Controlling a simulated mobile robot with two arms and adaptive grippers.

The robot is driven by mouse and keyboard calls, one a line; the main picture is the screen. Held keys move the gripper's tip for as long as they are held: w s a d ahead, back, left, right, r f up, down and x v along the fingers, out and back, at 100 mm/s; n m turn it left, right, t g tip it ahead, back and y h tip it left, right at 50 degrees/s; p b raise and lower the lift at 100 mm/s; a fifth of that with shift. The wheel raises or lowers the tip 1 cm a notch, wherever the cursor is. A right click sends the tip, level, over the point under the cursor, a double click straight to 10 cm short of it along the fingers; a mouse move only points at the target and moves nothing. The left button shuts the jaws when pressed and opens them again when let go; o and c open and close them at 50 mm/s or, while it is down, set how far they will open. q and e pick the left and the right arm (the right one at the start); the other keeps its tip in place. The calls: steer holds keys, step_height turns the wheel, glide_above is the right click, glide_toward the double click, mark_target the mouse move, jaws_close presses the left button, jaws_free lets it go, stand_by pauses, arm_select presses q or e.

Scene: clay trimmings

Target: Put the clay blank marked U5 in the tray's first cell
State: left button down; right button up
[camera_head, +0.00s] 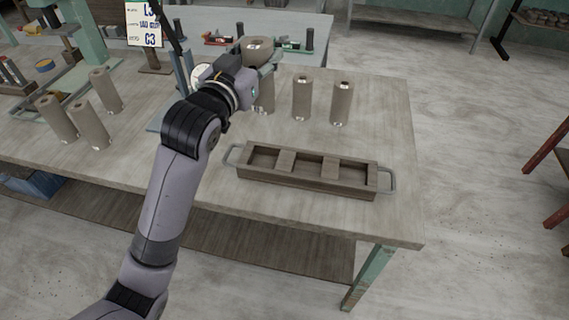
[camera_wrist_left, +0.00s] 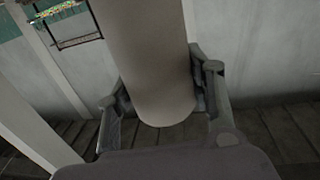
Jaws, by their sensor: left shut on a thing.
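My left gripper (camera_head: 250,80) is above the back of the table, shut on a pale brown clay cylinder. The held blank (camera_wrist_left: 150,60) fills the middle of the left wrist view between both fingers (camera_wrist_left: 160,98). Its round top (camera_head: 257,44) seems to show just beyond the gripper in the head view, with a mark too small to read. The tray (camera_head: 305,183) is a dark wooden box with three empty cells and a metal handle at each end. It lies in front and to the right of the gripper. My right gripper is out of view.
Two blanks (camera_head: 302,98) (camera_head: 341,103) stand right of the gripper, and another (camera_head: 265,98) is partly hidden behind it. Three more blanks (camera_head: 57,118) (camera_head: 88,122) (camera_head: 105,90) stand at left. A sign (camera_head: 143,22) stands behind. The table (camera_head: 385,125) is clear around the tray.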

arm_select(q)
steer(key=f, duration=0.8)
steer(key=shift+w+a+f, duration=0.1)
steer(key=shift+w+a, duration=0.1)
steer(key=shift+a, duration=0.15)
step_height(320, 180, down, 11)
steer(key=shift+d+f, duration=0.15)
steer(key=shift+f, duration=0.05)
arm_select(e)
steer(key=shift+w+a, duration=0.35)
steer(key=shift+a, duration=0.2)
arm_select(q)
steer(key=shift+s+f, duration=0.1)
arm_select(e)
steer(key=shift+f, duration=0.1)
arm_select(q)
steer(key=c, duration=1.2)
jaws_free()
steer(key=shift+f, duration=0.2)
steer(key=o, duration=0.4)
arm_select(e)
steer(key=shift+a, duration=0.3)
arm_select(q)
steer(key=shift+o, duration=0.2)
steer(key=shift+r, duration=0.1)
